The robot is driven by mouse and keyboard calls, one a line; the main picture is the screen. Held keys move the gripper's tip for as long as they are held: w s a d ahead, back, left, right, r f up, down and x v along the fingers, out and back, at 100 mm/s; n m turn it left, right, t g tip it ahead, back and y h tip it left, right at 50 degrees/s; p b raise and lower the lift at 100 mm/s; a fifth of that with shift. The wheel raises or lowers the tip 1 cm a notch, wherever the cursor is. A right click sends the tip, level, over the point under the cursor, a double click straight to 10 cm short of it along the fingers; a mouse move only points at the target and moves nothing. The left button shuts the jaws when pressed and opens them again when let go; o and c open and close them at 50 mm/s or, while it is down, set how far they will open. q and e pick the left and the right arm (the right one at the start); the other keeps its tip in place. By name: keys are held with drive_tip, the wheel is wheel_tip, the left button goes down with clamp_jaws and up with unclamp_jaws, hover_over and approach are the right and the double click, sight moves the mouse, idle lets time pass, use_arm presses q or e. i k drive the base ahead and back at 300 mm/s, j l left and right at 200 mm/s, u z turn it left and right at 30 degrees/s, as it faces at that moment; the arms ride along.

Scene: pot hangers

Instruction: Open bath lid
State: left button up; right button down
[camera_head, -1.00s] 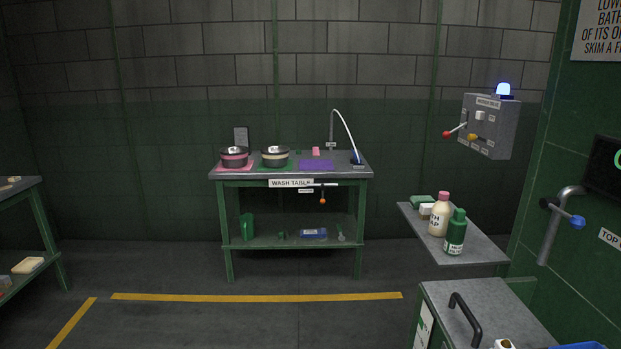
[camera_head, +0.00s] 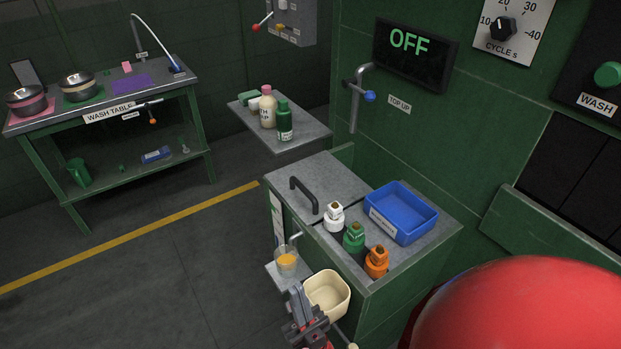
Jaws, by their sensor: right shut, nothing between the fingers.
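The bath cabinet is green with a grey top, right of centre. Its grey lid (camera_head: 325,177) lies flat and shut, with a black bar handle (camera_head: 303,194) near its left edge. My right gripper (camera_head: 299,297) is low in the view, in front of the cabinet and below the handle, apart from it. It is shut and looks empty. It is beside a cream tub (camera_head: 328,293), which hides part of the cabinet front; I cannot tell whether they touch. My left gripper is not in view.
White (camera_head: 334,216), green (camera_head: 354,238) and orange (camera_head: 377,262) bottles and a blue tray (camera_head: 401,213) stand on the cabinet top. A cup (camera_head: 286,262) sits on a small side shelf. A large red rounded thing (camera_head: 525,310) blocks the lower right. Floor at left is clear.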

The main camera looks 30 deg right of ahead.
sight(308, 185)
drive_tip(key=i+j+z, duration=0.1)
drive_tip(key=z, duration=0.35)
drive_tip(key=i+j+z, duration=0.1)
drive_tip(key=z, duration=0.35)
drive_tip(key=j+z, duration=0.3)
drive_tip(key=z, duration=0.15)
drive_tip(key=j+z, duration=0.2)
drive_tip(key=z, duration=0.25)
drive_tip(key=j+z, duration=0.1)
drive_tip(key=j, duration=0.35)
drive_tip(key=j+z, duration=0.1)
drive_tip(key=j, duration=0.4)
drive_tip(key=k+j+z, duration=0.15)
drive_tip(key=j, duration=0.3)
drive_tip(key=j+z, duration=0.1)
drive_tip(key=j, duration=0.35)
drive_tip(key=k+j+z, duration=0.1)
drive_tip(key=j, duration=0.3)
drive_tip(key=k+j, duration=0.05)
